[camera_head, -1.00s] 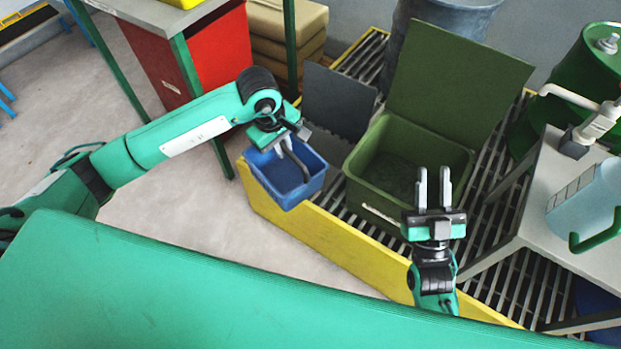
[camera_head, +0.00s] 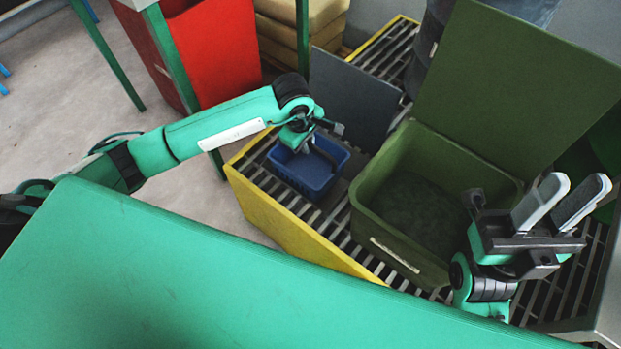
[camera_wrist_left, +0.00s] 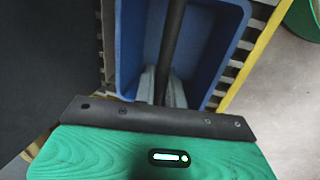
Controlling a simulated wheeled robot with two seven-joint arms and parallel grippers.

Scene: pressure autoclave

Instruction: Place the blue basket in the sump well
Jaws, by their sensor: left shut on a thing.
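The blue basket (camera_head: 312,181) is over the grating near its yellow left edge, in front of an upright dark grey panel (camera_head: 350,98). My left gripper (camera_head: 312,146) is above the basket, shut on its dark handle. In the left wrist view, the fingers (camera_wrist_left: 162,84) close around the handle bar (camera_wrist_left: 172,38) inside the blue basket (camera_wrist_left: 230,22). The sump well's opening is not clearly visible; the basket and arm cover that area. I cannot tell whether the basket's bottom is below grating level. My right gripper (camera_head: 562,200) is open and empty at the right.
An open green bin (camera_head: 385,235) with a raised lid (camera_head: 515,85) stands on the grating right of the basket. A yellow edge (camera_head: 290,222) borders the grating (camera_head: 385,42). A red box (camera_head: 213,55) and green posts stand behind left.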

